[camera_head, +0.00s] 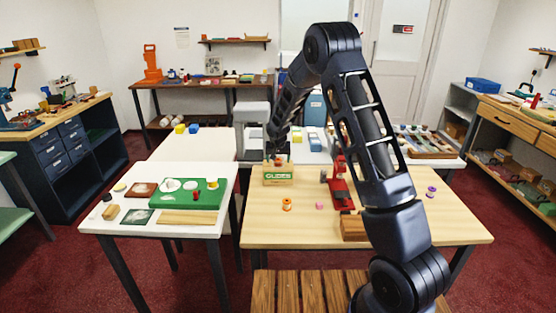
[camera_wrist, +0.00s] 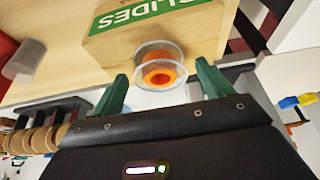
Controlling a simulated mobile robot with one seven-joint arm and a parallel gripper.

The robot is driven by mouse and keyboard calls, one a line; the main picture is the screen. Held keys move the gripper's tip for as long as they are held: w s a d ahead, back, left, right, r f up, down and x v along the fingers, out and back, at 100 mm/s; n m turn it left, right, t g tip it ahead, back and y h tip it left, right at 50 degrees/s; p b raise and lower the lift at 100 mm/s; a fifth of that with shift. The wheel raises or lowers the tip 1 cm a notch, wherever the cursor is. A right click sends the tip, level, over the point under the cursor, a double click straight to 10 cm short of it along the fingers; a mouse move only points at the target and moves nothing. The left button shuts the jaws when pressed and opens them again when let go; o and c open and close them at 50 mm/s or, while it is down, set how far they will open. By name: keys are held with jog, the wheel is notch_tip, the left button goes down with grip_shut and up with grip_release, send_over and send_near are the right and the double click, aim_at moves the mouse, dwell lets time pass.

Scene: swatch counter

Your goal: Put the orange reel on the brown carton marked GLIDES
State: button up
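The brown carton (camera_head: 280,168) has a green label reading GLIDES and stands on the light wooden table. Its label and a bare face show at the top of the wrist view (camera_wrist: 110,49). An orange reel (camera_wrist: 160,76) with clear flanges is at the carton's edge, on or just above its top; I cannot tell if it touches. My gripper (camera_head: 277,160) is over the carton. In the wrist view its green fingertips (camera_wrist: 161,76) stand either side of the reel with a small gap at each side, so it looks open.
Another orange reel (camera_head: 287,204) and a pink piece (camera_head: 320,206) lie in front of the carton. A red device (camera_head: 340,186) and a brown block (camera_head: 353,228) are to the right. A white table (camera_head: 120,228) with a green tray (camera_head: 190,194) is left. The wooden table's front left is clear.

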jog(key=shift+r, duration=0.1)
jog(key=v, duration=1.2)
jog(key=s+d+r, duration=1.7)
jog(key=s+d, duration=0.1)
jog(key=d, duration=0.2)
jog(key=s+d, duration=0.4)
jog(key=s, duration=0.8)
jog(key=s+d+r, duration=0.1)
jog(key=s+d, duration=0.4)
jog(key=s, duration=0.8)
jog(key=shift+s+r, duration=0.25)
